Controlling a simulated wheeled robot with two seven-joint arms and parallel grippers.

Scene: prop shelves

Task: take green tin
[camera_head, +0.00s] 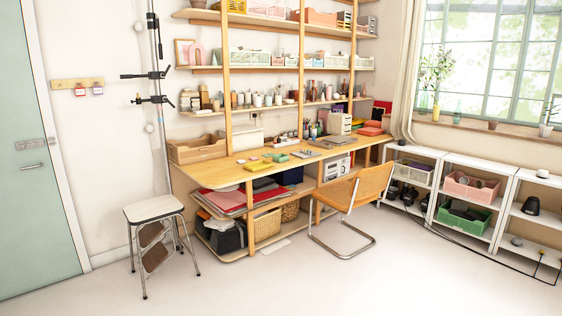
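Several green things show, and none is clearly a tin at this size. A small flat green item (279,157) lies on the wooden desk (230,162), just right of a flat yellow item (258,166). Another small greenish item (303,154) lies farther right on the desk. A green crate (463,217) sits on the low shelf of a white unit at the right. Neither of my grippers is in view.
A chair (357,195) stands before the desk's right half. A step stool (153,211) stands left of the desk. White shelf units (497,165) line the right wall, with a black cable along them. The floor (260,285) in front is clear.

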